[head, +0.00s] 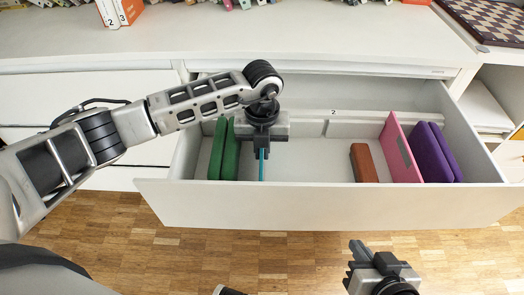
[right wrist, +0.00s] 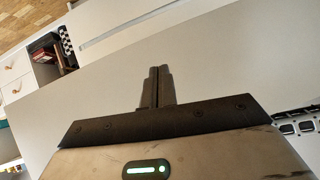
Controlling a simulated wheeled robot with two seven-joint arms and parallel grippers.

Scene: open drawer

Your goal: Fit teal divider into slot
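The teal divider (head: 262,167) is a thin upright panel seen nearly edge-on in the left part of the open drawer (head: 320,208). My left gripper (head: 262,144) is above it, with its fingers mostly hidden under the hand, and appears shut on its top. A light rail (head: 355,129) runs along the drawer's back, with a narrow gap (head: 325,128) below a label "2" (head: 333,112), right of the divider. My right gripper (head: 357,250) is in front of the drawer, empty; its fingers (right wrist: 157,86) are together in the right wrist view.
Green items (head: 224,150) stand left of the teal divider. A brown block (head: 363,163), a pink divider (head: 400,150) and purple items (head: 436,153) are at the drawer's right. The drawer floor (head: 310,160) between is clear. Books (head: 119,12) stand on the top.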

